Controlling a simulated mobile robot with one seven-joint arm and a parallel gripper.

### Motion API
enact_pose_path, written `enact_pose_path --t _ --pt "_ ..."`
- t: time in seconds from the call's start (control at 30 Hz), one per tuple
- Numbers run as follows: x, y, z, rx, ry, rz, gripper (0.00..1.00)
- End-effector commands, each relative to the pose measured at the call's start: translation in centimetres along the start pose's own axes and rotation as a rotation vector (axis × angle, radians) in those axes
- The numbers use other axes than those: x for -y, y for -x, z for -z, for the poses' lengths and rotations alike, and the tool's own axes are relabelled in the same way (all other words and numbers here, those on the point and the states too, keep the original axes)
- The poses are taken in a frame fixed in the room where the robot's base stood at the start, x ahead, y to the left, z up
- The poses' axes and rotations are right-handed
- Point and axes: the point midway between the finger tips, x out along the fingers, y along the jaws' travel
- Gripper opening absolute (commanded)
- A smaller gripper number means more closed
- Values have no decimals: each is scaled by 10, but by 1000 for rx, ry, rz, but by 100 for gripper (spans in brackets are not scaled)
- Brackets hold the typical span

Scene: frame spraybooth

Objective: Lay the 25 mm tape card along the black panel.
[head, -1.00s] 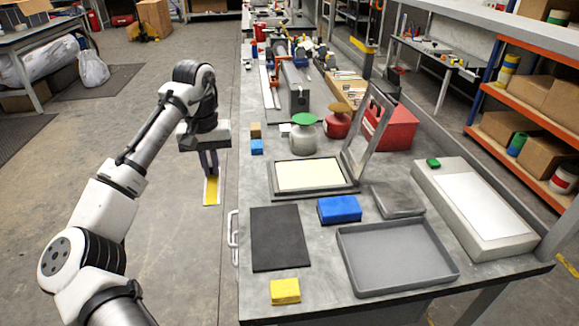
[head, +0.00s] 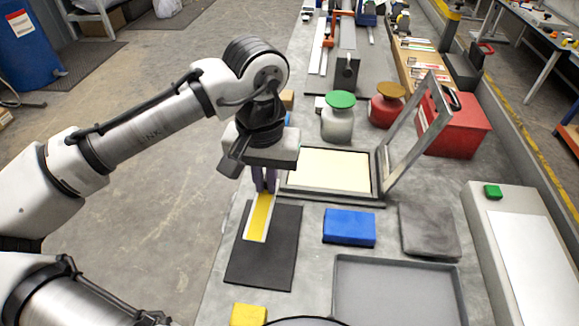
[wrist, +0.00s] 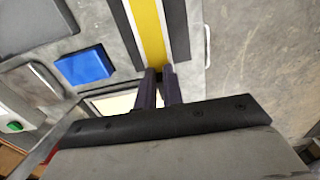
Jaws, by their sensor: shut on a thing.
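The tape card (head: 260,219) is a narrow strip, yellow down the middle with white edges. My gripper (head: 265,186) is shut on its far end, and the card hangs out toward the near side. The black panel (head: 254,271) lies flat on the bench below, and the card overlaps it in the head view. In the wrist view the card (wrist: 151,34) runs out from between my fingers (wrist: 159,82), with dark panel (wrist: 179,30) on both sides of it. I cannot tell whether the card touches the panel.
A yellow block (head: 248,314) sits near the panel's close edge. A blue block (head: 349,227) and a grey tray (head: 395,261) are to the right. A framed screen (head: 330,171) with a raised frame (head: 415,120) stands behind. Open floor lies left of the bench.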

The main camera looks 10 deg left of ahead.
Motion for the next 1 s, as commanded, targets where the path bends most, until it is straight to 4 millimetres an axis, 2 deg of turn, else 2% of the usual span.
enact_pose_path --t 0.1,0.2,0.47,0.8,1.0 --pt "2 -3 -14 0 14 1 0" --pt "2 -6 -17 -1 19 0 0" --pt "2 -19 -17 -1 18 1 0" --pt "2 -52 -17 0 19 1 0" --pt "2 -65 -17 -1 17 -1 0"
